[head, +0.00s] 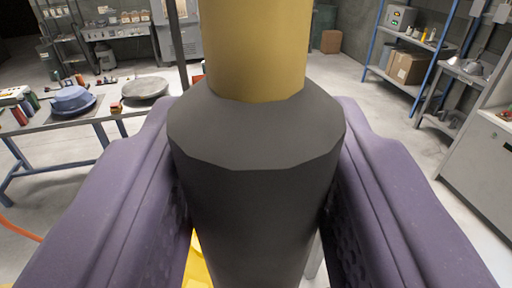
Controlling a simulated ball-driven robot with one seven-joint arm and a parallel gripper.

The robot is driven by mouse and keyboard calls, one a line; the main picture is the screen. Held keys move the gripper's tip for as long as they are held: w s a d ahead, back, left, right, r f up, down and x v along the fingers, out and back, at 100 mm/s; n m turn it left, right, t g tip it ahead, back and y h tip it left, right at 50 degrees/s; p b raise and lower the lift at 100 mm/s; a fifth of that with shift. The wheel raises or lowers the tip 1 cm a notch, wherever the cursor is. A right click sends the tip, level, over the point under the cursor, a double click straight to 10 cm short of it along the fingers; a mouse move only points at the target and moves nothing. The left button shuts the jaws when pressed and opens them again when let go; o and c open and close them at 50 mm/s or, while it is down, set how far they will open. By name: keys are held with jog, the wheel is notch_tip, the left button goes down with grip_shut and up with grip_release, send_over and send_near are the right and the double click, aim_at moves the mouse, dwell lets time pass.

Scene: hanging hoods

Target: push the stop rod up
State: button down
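The stop rod (255,200) stands upright in the middle of the head view, very close to the camera. It has a dark grey lower body with a sloped shoulder and a yellow upper shaft (254,45) that runs out of the top of the picture. My gripper (256,200) has two purple fingers, one on each side of the dark part. Both fingers press against its sides or lie very near them, and their inner faces are partly hidden by it. The lower end of the rod is out of view. A bit of something yellow (198,268) shows below, beside the rod.
A workbench (60,127) on the left holds a blue hood-like item (72,100) and a grey round lid (145,88). A blue-framed shelf (392,78) with boxes and a grey cabinet (478,150) stand at right. Open concrete floor lies between.

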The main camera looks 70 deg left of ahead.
aim_at(257, 86)
notch_tip(257, 86, up, 4)
jog(key=shift+f+p, duration=0.2)
jog(key=shift+p, duration=1.05)
jog(key=shift+f, duration=0.15)
jog(key=c, duration=0.7)
grip_release()
jog(key=shift+d, duration=0.1)
jog(key=b+v, duration=0.1)
jog(key=v, duration=0.6)
jog(key=shift+s+d+b, duration=0.15)
jog(key=shift+d+b, duration=0.2)
jog(key=shift+b, duration=0.05)
